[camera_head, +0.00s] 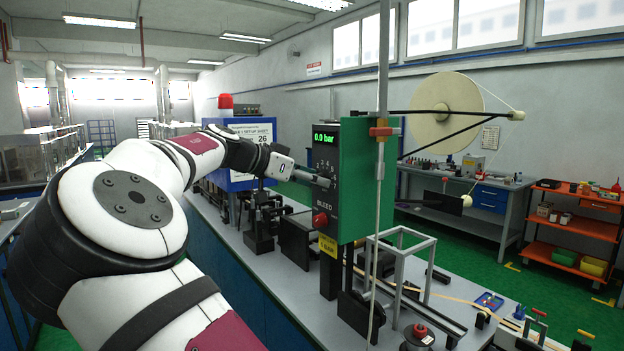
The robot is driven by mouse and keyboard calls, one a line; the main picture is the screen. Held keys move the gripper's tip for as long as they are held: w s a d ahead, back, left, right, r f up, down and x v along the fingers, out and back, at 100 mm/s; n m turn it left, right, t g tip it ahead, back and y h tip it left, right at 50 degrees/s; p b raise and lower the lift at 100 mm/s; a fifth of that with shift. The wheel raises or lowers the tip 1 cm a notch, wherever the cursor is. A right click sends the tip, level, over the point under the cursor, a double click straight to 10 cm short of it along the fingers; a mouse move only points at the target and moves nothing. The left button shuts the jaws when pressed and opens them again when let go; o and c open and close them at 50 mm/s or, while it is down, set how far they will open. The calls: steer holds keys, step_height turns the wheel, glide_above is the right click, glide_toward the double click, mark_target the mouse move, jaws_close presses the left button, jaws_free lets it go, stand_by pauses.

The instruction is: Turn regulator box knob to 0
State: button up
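The regulator box (356,205) is a green box with a black front panel, standing upright on the long bench. Its green display (324,138) shows a low value that looks like 0.0 or 0.9 bar. My gripper (322,181) reaches in from the left, with its tip at the dial area in the middle of the panel. The dial knob there is mostly hidden by the gripper, so I cannot tell its setting or whether the fingers touch it. A red knob (320,220) sits lower on the panel, below the word BLEED. The gripper fingers are too small to read.
A yellow label (328,245) is under the red knob. A metal post (382,100) with a red clamp stands right beside the box. A large tape reel (445,105) is behind it. A blue cabinet (245,150) with a red lamp stands left of the box.

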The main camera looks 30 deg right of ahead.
jaws_close()
steer(key=n+g+b, duration=0.1)
steer(key=n, duration=0.1)
steer(key=n+g+h, duration=0.1)
steer(key=n+g, duration=0.1)
steer(key=n, duration=0.1)
steer(key=n+g+b, duration=0.1)
steer(key=n+g, duration=0.1)
steer(key=n, duration=0.1)
steer(key=shift+w+f+h+b, duration=0.1)
steer(key=shift+w+h+b, duration=0.25)
steer(key=shift+h, duration=0.05)
stand_by(0.4)
steer(key=shift+a+n, duration=0.1)
steer(key=shift+n, duration=0.2)
jaws_free()
